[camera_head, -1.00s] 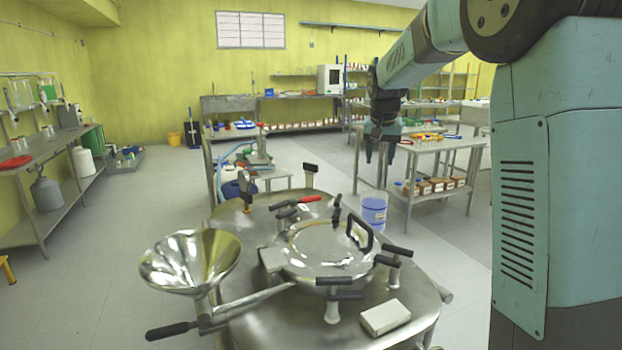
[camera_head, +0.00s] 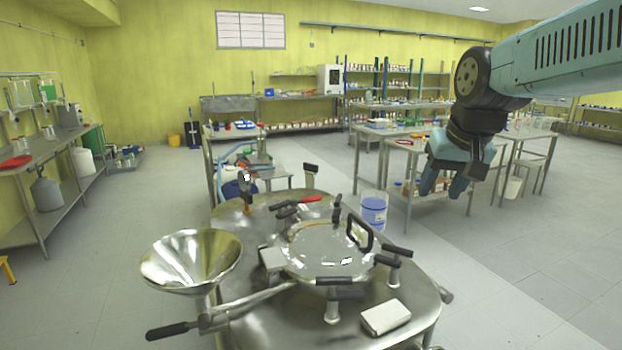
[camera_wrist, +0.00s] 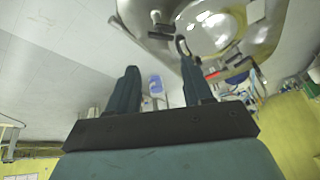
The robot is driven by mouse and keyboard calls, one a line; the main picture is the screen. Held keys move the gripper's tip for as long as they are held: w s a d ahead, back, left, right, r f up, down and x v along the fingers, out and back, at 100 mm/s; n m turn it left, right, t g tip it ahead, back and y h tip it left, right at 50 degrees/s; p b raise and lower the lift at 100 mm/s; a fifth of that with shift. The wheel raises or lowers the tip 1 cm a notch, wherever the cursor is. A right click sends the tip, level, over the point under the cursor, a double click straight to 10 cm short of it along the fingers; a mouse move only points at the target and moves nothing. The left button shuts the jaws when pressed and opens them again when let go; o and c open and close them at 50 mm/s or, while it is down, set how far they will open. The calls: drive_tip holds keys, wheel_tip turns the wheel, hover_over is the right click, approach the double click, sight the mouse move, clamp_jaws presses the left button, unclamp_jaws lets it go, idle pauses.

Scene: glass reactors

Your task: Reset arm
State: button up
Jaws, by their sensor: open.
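My gripper (camera_head: 441,190) hangs in the air at the right of the head view, in front of a steel side table, and points downward. Its two fingers are apart and nothing is between them. In the wrist view my gripper (camera_wrist: 160,88) also shows its two dark fingers spread. The glass-lidded steel reactor (camera_head: 327,252) stands in the lower middle of the head view, left of my gripper and apart from it. The reactor also shows at the top of the wrist view (camera_wrist: 207,38).
A steel funnel (camera_head: 190,262) sits at the reactor's left, and a white block (camera_head: 386,317) lies on its top. A blue bucket (camera_head: 374,211) stands behind the reactor. A bench (camera_head: 40,165) lines the left wall. The floor at the lower right is clear.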

drive_tip(key=s+f, duration=0.4)
drive_tip(key=s, duration=0.7)
drive_tip(key=shift+a+f+n+t+h, duration=0.15)
drive_tip(key=shift+f+n+t+h, duration=0.15)
drive_tip(key=shift+f+n, duration=0.1)
